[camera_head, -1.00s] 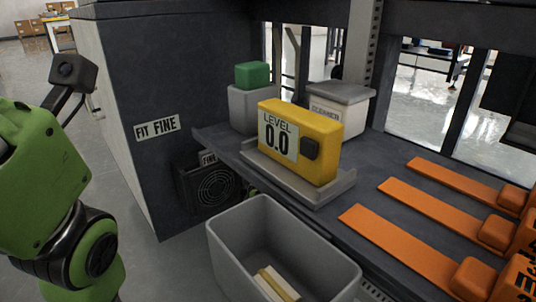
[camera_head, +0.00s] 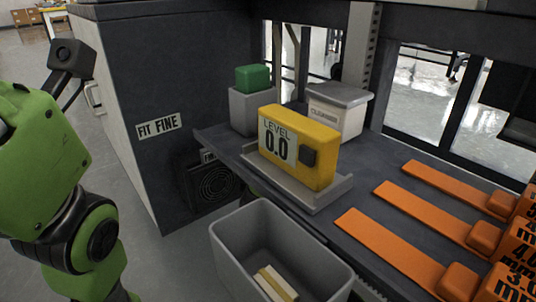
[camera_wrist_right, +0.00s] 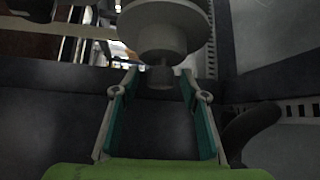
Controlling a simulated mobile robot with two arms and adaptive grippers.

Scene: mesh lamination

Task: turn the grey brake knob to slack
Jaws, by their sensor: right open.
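In the right wrist view, a pale grey, stepped round knob (camera_wrist_right: 165,32) fills the top middle, with a smaller dark stub below it. It looks like the brake knob, but no label or pointer on it is readable. My right gripper (camera_wrist_right: 159,84) is open, its two teal-padded fingers spread on either side of the dark stub. Contact between the pads and the stub cannot be made out. The knob and my right gripper do not show in the head view.
A yellow level box (camera_head: 297,147) reading 0.0 sits on a grey tray on the dark bench (camera_head: 365,175). A grey bin (camera_head: 235,245) stands in front. Orange gauges (camera_head: 390,252) lie at right.

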